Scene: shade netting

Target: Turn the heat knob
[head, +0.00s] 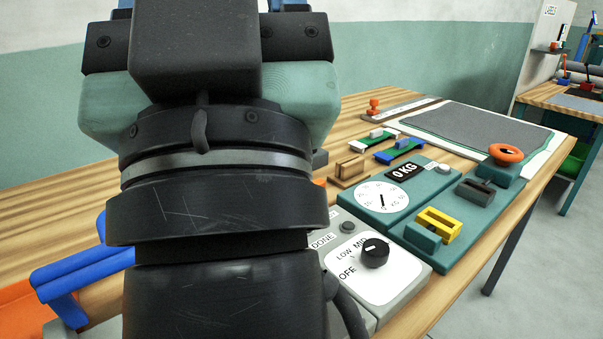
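The heat knob (375,253) is a round black knob with a pale pointer mark. It sits on the white dial plate of a grey control box (405,293), at the lower middle right in the head view. The labels LOW, MID and OFF are readable around it; part of the plate is hidden by my arm. The exact setting of the pointer is hard to tell. My gripper's fingers are hidden behind my large dark wrist, which fills the left half of the view, so I cannot see whether it is open or touches anything.
A grey DONE button (347,227) is beside the knob. A blue handle (80,271) stands at left. Dark netting (480,130) lies behind.

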